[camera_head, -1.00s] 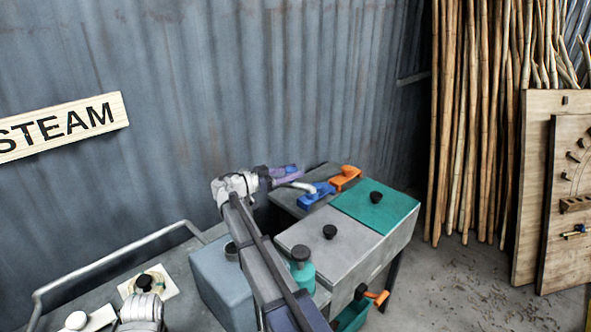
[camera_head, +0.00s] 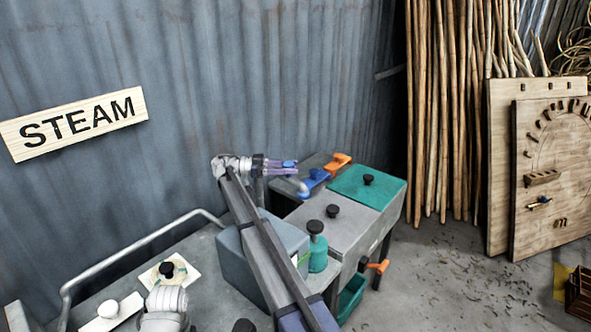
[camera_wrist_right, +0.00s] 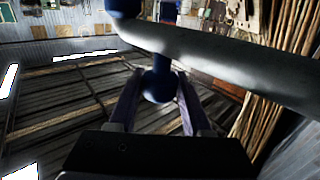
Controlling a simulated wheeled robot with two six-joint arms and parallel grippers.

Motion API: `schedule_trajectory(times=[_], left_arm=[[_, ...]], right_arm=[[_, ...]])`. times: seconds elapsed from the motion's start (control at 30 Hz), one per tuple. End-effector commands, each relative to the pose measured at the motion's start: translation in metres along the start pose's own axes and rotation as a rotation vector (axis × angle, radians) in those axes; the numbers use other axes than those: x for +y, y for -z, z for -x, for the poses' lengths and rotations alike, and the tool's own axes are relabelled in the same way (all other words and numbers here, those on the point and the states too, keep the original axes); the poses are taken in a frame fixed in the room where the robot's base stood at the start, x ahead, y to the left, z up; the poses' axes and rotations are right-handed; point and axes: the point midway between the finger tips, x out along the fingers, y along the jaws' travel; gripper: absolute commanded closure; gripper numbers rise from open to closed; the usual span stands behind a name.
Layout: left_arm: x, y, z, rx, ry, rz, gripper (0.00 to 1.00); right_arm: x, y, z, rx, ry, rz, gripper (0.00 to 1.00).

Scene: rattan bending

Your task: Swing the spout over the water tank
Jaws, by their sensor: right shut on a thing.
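The spout (camera_head: 298,186) is a grey bent pipe running from a blue tap body (camera_head: 314,179) at the back of a lidded metal box. In the right wrist view the spout (camera_wrist_right: 225,58) crosses close up, with a blue knob (camera_wrist_right: 158,86) below it. My right gripper (camera_head: 291,166) has purple fingers, shut on this knob; they flank it in the wrist view (camera_wrist_right: 158,100). The box has a grey lid (camera_head: 327,226) and a teal lid (camera_head: 372,186), each with a black knob. Which compartment is the water tank, I cannot tell. My left gripper is out of view.
An orange handle (camera_head: 337,161) stands close behind the tap. A blue-grey box (camera_head: 228,250) is partly hidden by my right arm. A teal bottle (camera_head: 318,252) stands beside the arm.

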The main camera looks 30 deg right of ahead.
Motion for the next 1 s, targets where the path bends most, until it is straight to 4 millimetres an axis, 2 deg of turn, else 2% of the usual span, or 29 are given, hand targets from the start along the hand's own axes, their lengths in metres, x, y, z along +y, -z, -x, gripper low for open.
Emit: schedule_trajectory(times=[0.43,0.47,0.7,1.0], left_arm=[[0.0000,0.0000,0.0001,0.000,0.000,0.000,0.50],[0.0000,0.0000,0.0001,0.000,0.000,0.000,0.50],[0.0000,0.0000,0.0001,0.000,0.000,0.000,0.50],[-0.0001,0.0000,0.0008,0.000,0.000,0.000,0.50]], right_arm=[[-0.0003,0.0007,0.0026,0.002,-0.004,-0.001,1.00],[-0.0004,0.0006,0.0025,0.002,-0.004,-0.001,0.49],[-0.0007,0.0004,0.0024,0.001,-0.003,-0.001,0.22],[-0.0009,0.0009,0.0024,0.001,-0.003,0.000,0.21]])
